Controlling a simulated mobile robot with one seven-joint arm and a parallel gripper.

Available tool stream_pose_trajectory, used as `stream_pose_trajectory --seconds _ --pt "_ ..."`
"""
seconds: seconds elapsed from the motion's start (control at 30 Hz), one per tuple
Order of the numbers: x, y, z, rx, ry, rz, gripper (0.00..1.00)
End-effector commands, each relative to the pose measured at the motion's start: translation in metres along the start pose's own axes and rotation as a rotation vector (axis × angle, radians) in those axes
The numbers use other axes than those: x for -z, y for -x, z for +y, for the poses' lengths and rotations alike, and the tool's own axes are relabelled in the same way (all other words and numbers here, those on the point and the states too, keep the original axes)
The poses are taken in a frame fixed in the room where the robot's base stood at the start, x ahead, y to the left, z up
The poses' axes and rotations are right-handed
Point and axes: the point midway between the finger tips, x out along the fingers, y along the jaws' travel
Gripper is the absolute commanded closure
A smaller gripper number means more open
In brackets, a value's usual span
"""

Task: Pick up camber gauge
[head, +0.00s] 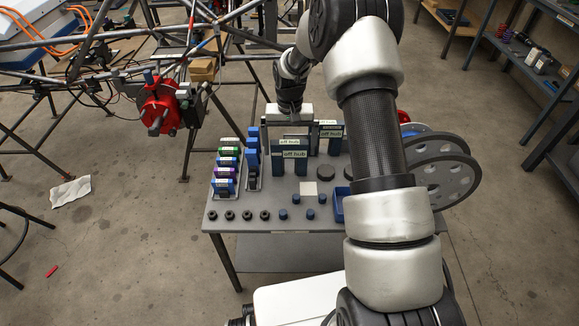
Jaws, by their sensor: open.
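My gripper (289,127) is open, pointing down over the back of the grey work table (255,226). Its fingers are small in this view and partly screened by the labelled pieces. No object is clearly marked as the camber gauge, so I cannot tell which one it is. Just in front of and below the gripper stands a dark blue-grey piece with a pale label (289,153). A similar labelled piece (331,130) stands behind it to the right. I see nothing clearly held. My arm hides the right part of the table.
A rack of colourful labelled boxes (225,180) and a blue upright row (252,158) stand at the table's left. Small dark rings (230,216) and blue caps (296,199) lie in front. Grey perforated discs (443,180) stand right. A tube chassis (110,60) is behind left.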

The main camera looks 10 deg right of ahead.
Motion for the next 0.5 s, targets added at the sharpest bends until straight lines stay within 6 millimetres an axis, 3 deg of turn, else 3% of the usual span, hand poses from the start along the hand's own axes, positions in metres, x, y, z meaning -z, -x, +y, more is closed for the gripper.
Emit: stream_pose_trajectory --seconds 0.03,0.2,0.43,0.5 --pt "-0.002 -0.012 0.0 0.0 0.001 -0.003 0.0" --pt "-0.003 -0.034 -0.001 0.001 -0.001 -0.001 0.0" --pt "-0.002 -0.035 -0.001 0.001 -0.001 0.001 0.0" --pt "-0.002 -0.035 -0.001 0.001 -0.001 0.0 0.1"
